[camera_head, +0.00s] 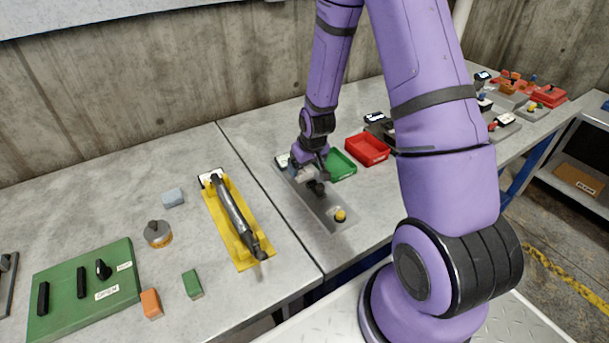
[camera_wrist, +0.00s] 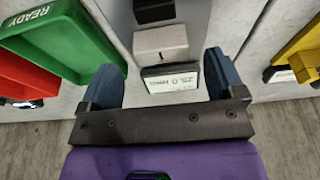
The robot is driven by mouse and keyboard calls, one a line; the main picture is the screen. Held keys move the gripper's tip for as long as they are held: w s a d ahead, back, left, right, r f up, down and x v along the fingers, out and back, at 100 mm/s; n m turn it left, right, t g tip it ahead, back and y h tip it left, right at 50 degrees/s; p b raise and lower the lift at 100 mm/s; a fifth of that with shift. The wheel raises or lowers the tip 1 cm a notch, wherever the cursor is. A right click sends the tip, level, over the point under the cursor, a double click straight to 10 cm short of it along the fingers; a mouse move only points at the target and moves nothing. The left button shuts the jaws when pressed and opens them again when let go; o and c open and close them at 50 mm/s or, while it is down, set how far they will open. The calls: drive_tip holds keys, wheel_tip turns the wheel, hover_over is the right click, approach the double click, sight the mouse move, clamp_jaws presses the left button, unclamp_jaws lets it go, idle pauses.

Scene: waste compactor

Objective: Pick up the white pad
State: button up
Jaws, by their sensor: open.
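A pale, off-white block (camera_wrist: 160,43), which looks like the white pad, sits on the grey metal plate between my fingers in the wrist view. A dark block lies just beyond it, and a white label reading about 25.0 is on its near side. My gripper (camera_wrist: 163,62) is open, with one blue-grey finger on each side of the pad and a gap on both sides. In the head view my gripper (camera_head: 310,176) is low over the grey plate (camera_head: 325,205) and mostly hides the pad. I cannot tell the exact finger height.
A green tray (camera_head: 341,165) and a red tray (camera_head: 368,149) stand close right of my gripper. A yellow holder (camera_head: 243,255) with a dark handle lies to the left. A yellow-topped knob (camera_head: 340,215) stands at the plate's near end. The table's front edge is near.

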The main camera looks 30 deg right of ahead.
sight(305, 171)
drive_tip(key=shift+x, duration=1.6)
drive_tip(key=shift+s+a, duration=0.1)
drive_tip(key=shift+c, duration=0.2)
drive_tip(key=c, duration=1)
drive_tip(key=shift+c, duration=0.2)
drive_tip(key=shift+r, duration=0.15)
